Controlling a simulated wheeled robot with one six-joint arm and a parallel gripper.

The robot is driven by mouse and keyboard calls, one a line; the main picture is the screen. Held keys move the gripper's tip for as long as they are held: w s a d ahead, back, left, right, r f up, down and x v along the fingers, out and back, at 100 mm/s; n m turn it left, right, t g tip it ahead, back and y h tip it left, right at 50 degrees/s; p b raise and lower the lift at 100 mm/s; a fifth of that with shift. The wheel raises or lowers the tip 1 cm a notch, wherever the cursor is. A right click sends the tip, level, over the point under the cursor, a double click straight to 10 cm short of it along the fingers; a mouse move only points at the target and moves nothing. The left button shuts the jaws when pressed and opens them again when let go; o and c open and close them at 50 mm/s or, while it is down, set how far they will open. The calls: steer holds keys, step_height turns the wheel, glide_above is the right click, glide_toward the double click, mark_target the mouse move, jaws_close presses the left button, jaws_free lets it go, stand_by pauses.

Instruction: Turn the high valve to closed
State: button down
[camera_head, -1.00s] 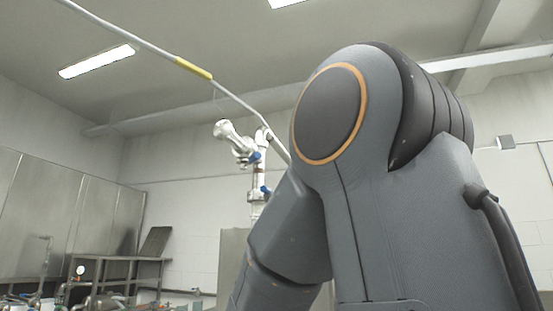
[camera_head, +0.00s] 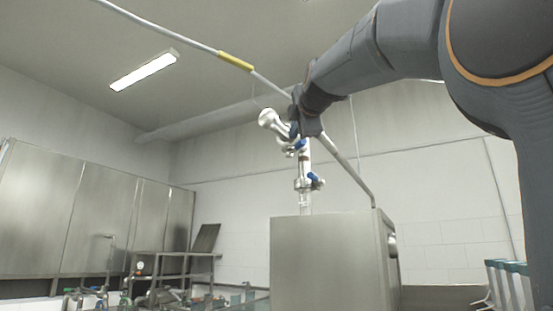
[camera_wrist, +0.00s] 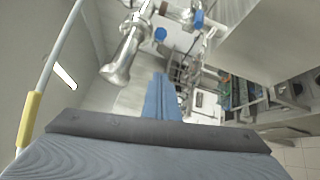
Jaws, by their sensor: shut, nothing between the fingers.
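A shiny metal pipe assembly (camera_head: 304,168) stands above a steel cabinet, with a silver rounded fitting (camera_head: 275,122) angling up to the left. The upper valve has a blue handle (camera_head: 300,145), partly behind my gripper. A second blue handle (camera_head: 316,181) sits lower on the pipe. My gripper (camera_head: 295,130) is at the upper valve in the head view. In the wrist view its blue fingers (camera_wrist: 160,80) are together and empty. They point toward a blue handle (camera_wrist: 160,34), with a gap in the picture; contact cannot be told. The silver fitting (camera_wrist: 121,62) is left of the fingers.
A thin white pipe with a yellow band (camera_head: 235,61) slants down behind my arm to the steel cabinet (camera_head: 325,262). A bench with pipes and a gauge (camera_head: 140,265) stands at lower left. Blue-topped items (camera_head: 508,267) stand at lower right.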

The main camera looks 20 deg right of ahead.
steer(key=p, duration=0.5)
glide_toward(296, 148)
steer(key=w+a, duration=0.4)
steer(key=shift+w+d+r+p, duration=0.15)
steer(key=shift+d+p, duration=0.05)
steer(key=shift+d, duration=0.55)
steer(key=shift+w+d+r+p, duration=0.1)
steer(key=shift+w+d+p, duration=0.1)
steer(key=shift+d, duration=0.55)
steer(key=shift+w+d+r+p, duration=0.15)
steer(key=shift+d, duration=0.6)
